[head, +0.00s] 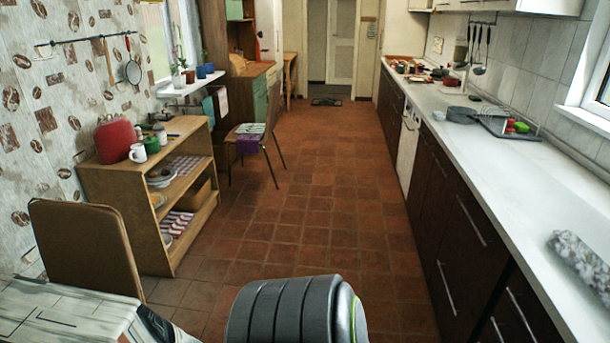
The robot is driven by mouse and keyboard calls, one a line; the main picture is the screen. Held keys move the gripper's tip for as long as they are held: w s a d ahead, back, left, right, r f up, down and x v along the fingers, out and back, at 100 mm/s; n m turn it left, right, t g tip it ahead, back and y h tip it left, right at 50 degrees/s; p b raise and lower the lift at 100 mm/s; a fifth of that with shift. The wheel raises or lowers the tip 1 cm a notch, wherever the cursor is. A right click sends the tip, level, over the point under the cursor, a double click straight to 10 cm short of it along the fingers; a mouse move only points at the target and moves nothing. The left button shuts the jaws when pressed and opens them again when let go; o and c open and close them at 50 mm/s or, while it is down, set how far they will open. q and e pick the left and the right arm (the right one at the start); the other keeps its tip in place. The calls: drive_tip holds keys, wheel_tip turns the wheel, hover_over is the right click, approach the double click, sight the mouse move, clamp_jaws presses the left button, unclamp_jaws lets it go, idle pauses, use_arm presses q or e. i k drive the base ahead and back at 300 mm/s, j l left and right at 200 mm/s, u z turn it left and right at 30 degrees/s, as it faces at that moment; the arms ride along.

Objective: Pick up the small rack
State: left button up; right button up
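A small dark wire rack (505,126) stands on the white counter at the right, against the tiled wall. Red and green items sit in or beside it; I cannot tell which at this size. Neither of my grippers is in view. A dark grey ribbed part with a green ring, which looks like a part of my own body, fills the bottom middle.
The white counter (510,168) runs along the right over dark cabinets (446,215). A wooden shelf (150,215) and a brown chair (85,245) stand at the left. Another chair (256,145) stands farther back. The tiled floor (310,205) between is clear.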

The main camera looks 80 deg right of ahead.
sight(588, 266)
drive_tip(key=z, duration=4.5)
drive_tip(key=i+j+z, duration=0.15)
drive_tip(key=i+j, duration=0.1)
drive_tip(key=j, duration=0.05)
